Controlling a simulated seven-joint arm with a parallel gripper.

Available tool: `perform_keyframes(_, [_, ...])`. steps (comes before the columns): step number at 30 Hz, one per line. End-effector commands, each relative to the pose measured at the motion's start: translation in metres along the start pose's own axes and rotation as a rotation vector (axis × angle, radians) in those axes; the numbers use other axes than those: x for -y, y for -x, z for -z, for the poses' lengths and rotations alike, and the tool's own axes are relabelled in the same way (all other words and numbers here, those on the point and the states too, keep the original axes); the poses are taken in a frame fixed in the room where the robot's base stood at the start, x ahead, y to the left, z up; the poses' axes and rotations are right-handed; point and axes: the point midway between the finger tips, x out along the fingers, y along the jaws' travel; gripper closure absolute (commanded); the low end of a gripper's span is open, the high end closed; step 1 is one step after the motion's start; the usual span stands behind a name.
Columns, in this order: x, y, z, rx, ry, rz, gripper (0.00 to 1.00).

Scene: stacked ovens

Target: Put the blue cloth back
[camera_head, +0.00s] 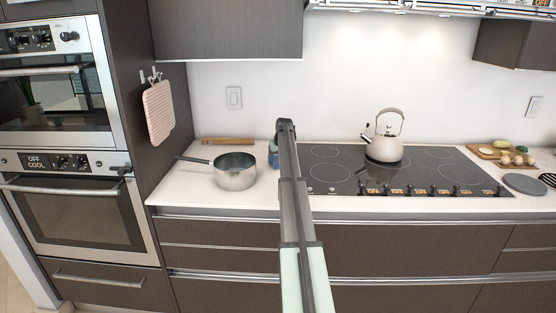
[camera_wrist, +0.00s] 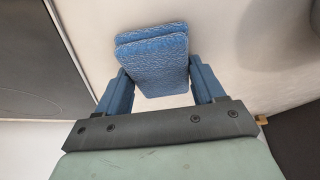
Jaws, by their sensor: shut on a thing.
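The blue cloth (camera_wrist: 155,65) shows in the wrist view as a folded, textured blue piece. My gripper (camera_wrist: 162,85) is shut on it, with one blue finger on each side, and the cloth reaches beyond the fingers. In the head view my arm rises through the middle and hides most of the gripper. Only a small blue patch (camera_head: 273,156) shows left of the arm, and I cannot tell there cloth from finger. Hooks (camera_head: 150,76) stick out from the side of the oven cabinet at the left. A pink cloth (camera_head: 158,111) hangs there.
A steel pot (camera_head: 234,171) stands on the white counter left of my arm, its handle pointing left. A wooden board (camera_head: 228,141) lies behind it. A kettle (camera_head: 385,140) stands on the black cooktop (camera_head: 435,165). Upper cabinets (camera_head: 225,30) overhang the counter. Stacked ovens stand far left.

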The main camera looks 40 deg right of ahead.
Motion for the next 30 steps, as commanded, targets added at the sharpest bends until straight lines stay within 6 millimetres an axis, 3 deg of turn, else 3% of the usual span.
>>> perform_keyframes(5, [0.000,-0.003,-0.001,0.000,0.000,0.000,0.56])
perform_keyframes(6, [0.000,-0.003,-0.001,0.000,0.000,0.000,0.28])
perform_keyframes(13, [0.000,-0.003,-0.001,0.000,0.000,0.000,0.06])
perform_keyframes(23, [0.000,0.002,0.000,0.000,0.000,0.000,0.06])
perform_keyframes(30, [0.000,0.035,0.000,-0.002,0.000,-0.001,0.06])
